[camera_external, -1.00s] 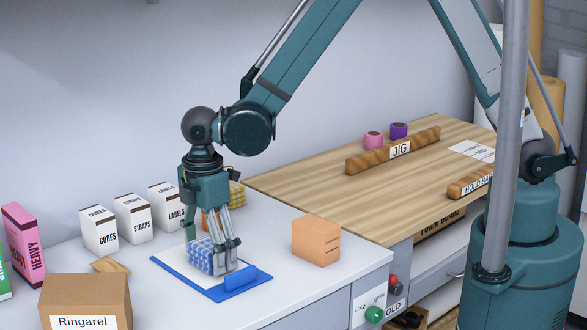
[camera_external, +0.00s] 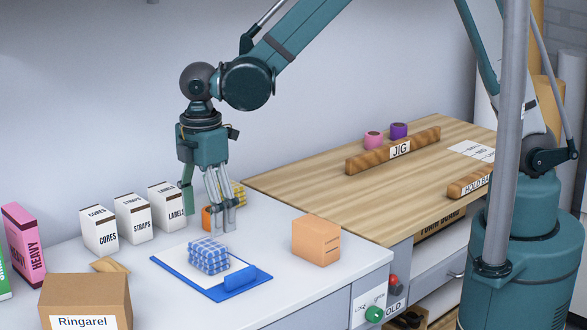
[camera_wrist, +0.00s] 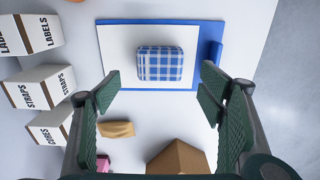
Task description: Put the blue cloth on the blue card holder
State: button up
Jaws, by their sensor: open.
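The blue cloth (camera_external: 208,257) is a folded blue-and-white checked bundle. It lies on the white sheet of the blue card holder (camera_external: 229,291), a flat board with a blue clip at its right end. In the wrist view, the blue cloth (camera_wrist: 160,64) rests near the middle of the blue card holder (camera_wrist: 211,72), with white showing around it. My gripper (camera_external: 208,216) is above the cloth, apart from it. Its fingers are spread wide and empty, and they also show in the wrist view (camera_wrist: 160,82).
An orange block (camera_external: 316,240) stands right of the holder. White boxes (camera_external: 134,218) line the back left. A brown carton (camera_external: 85,300) and small tan piece (camera_external: 109,265) are at left. A yellow checked item (camera_external: 238,195) is partly hidden behind my gripper.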

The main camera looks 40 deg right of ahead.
aim_at(209, 243)
jog(key=shift+r, duration=1.4)
jog(key=shift+d, duration=0.1)
jog(key=w+d+r+m+t, duration=0.1)
jog(key=d+r+m, duration=0.3)
jog(key=d, duration=0.5)
jog(key=w+d+r+m+t+y, duration=0.1)
jog(key=d+r+m, duration=0.1)
jog(key=d+r, duration=0.55)
jog(key=d+r+m+t, duration=0.1)
jog(key=d+r+m, duration=0.25)
jog(key=d, duration=0.75)
jog(key=s+d+r+m+t, duration=0.1)
jog(key=s+d+m, duration=0.1)
jog(key=d, duration=0.5)
jog(key=s+d+r+m+t, duration=0.1)
jog(key=s+d+m, duration=0.2)
jog(key=s+d, duration=0.2)
jog(key=s+d+r+m+t+h, duration=0.1)
jog(key=s+d+m+t, duration=0.1)
jog(key=d, duration=0.9)
jog(key=shift+s+d+r+m, duration=0.15)
jog(key=shift+s+r+m, duration=0.2)
jog(key=shift+s+m, duration=0.6)
